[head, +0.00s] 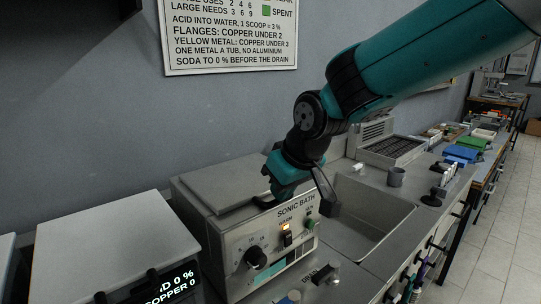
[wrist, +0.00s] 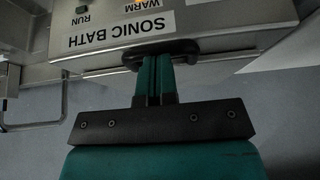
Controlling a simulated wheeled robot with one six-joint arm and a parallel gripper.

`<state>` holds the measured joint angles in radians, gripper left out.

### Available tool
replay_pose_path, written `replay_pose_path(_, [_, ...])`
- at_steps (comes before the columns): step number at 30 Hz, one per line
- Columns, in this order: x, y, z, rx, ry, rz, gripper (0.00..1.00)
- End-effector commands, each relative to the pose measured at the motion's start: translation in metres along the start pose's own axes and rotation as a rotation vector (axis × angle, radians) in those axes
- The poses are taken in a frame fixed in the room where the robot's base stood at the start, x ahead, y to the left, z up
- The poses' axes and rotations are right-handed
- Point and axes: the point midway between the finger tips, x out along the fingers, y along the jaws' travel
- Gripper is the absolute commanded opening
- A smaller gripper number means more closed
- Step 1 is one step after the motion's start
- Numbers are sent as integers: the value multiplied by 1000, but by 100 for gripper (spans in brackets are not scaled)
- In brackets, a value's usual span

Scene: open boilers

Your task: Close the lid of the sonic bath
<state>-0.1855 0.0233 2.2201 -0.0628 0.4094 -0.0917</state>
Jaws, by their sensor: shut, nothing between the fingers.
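The sonic bath (head: 222,238) is a pale grey box with a labelled front panel, on the bench at the lower middle of the head view. Its grey lid (head: 212,183) lies flat, or nearly so, across the top; I cannot tell whether a small gap is left. My gripper (head: 268,197) is shut and empty at the lid's front edge, just above the label. In the wrist view my gripper (wrist: 157,62) has its fingertips together against or very close to the dark lid handle (wrist: 186,50). Contact is hard to tell. The gripper partly covers the handle.
Another closed grey unit (head: 106,237) with a lit display stands to the left. The wall with a printed sign (head: 228,38) is close behind the bath.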

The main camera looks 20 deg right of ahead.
Motion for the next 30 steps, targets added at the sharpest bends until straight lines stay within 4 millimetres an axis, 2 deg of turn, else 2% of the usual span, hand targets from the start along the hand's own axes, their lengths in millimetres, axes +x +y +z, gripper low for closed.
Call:
replay_pose_path(12, [4, 0, 4, 0, -10, 0, 0])
replay_pose_path(16, [-2, 0, 0, 0, -11, 0, 0])
replay_pose_path(23, [-38, -1, -27, -1, 2, 0, 0])
replay_pose_path(25, [-48, -1, -23, -1, 11, 2, 0])
replay_pose_path(30, [-88, -1, -19, 0, 12, 2, 0])
